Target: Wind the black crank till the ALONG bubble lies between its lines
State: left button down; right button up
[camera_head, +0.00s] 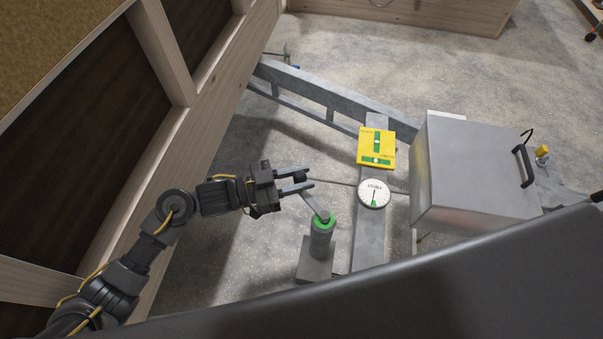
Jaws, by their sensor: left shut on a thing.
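My left gripper (298,184) comes in from the left and is shut on the crank's dark knob (300,175). The crank's arm (313,205) runs from the jaws down and right to the green-ringed top of the jack post (321,240). The yellow level (364,152) lies on the grey trailer beam right of and above the crank. It has two green vials, one upright (377,138) and one crosswise (376,160), each with a pale spot. The lettering is too small to tell which is ALONG, or how its bubble sits against the lines. My right gripper is not in view.
A round white dial (374,194) sits on the beam (371,240) below the level. A thin rod passes behind the crank toward a grey metal box (470,170) with a black handle. The wooden hut wall (200,140) stands close on the left. Open gravel (400,50) lies beyond.

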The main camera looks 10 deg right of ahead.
aim_at(299, 175)
pick_arm(q)
jog(key=shift+s, duration=0.1)
jog(key=c, duration=1.1)
grip_release()
notch_tip(299, 175, up, 4)
jog(key=p, duration=0.4)
jog(key=shift+r, duration=0.15)
jog(key=s+a+r+p, duration=0.1)
jog(key=s+r+p, duration=0.2)
jog(key=s, duration=0.1)
jog(key=s+a+r+p, duration=0.1)
jog(key=s+r+p, duration=0.1)
jog(key=s, duration=0.3)
jog(key=s+r+p, duration=0.3)
jog(key=s+p, duration=0.1)
jog(key=shift+s+a+r+p, duration=0.3)
jog(key=shift+s+a+r, duration=0.05)
jog(key=shift+s+a, duration=0.05)
